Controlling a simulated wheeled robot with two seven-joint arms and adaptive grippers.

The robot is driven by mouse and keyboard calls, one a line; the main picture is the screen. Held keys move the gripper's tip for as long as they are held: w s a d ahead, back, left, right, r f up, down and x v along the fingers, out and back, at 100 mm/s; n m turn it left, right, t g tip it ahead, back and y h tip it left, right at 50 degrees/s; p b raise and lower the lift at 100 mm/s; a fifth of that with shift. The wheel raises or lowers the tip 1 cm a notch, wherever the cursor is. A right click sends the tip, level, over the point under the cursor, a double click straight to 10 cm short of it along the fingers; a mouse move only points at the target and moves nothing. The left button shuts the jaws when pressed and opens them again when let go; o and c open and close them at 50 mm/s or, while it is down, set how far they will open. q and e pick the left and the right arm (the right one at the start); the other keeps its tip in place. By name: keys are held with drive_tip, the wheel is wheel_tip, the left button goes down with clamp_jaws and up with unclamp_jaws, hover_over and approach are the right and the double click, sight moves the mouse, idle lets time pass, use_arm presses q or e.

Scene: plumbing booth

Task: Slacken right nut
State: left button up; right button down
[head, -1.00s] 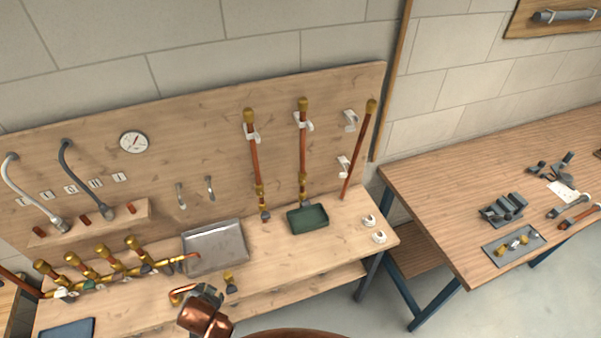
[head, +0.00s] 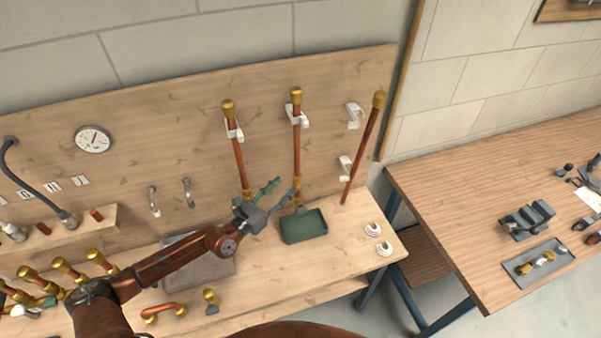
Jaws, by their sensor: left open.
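Two upright copper pipes hang on the wooden back board, the left pipe (head: 238,150) and the right pipe (head: 296,140), each with a brass cap on top. The right pipe's lower brass nut (head: 298,184) is partly hidden by my gripper. My left gripper (head: 286,186) is open, its fingers spread and pointing right toward the lower end of the right pipe. One fingertip overlaps that lower end; I cannot tell whether it touches. The left pipe's lower end (head: 244,187) is just behind the gripper. My right gripper is not in view.
A third copper pipe (head: 364,145) leans at the right, by white clips (head: 354,115). A green tray (head: 304,227) sits below the right pipe. A metal tray (head: 205,270) lies partly under my left arm. White fittings (head: 373,229) lie on the bench's right end, with bare wood around them.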

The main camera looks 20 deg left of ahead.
sight(294, 179)
use_arm(q)
drive_tip(key=shift+m, duration=0.5)
drive_tip(key=x, duration=0.5)
drive_tip(key=f+x, duration=0.1)
drive_tip(key=x, duration=0.1)
drive_tip(key=shift+w+p, duration=0.3)
drive_tip(key=shift+p, duration=0.1)
drive_tip(key=shift+w+d, duration=0.1)
drive_tip(key=shift+w, duration=0.25)
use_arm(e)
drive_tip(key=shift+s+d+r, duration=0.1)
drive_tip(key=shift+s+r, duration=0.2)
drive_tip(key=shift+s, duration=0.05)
use_arm(q)
clamp_jaws()
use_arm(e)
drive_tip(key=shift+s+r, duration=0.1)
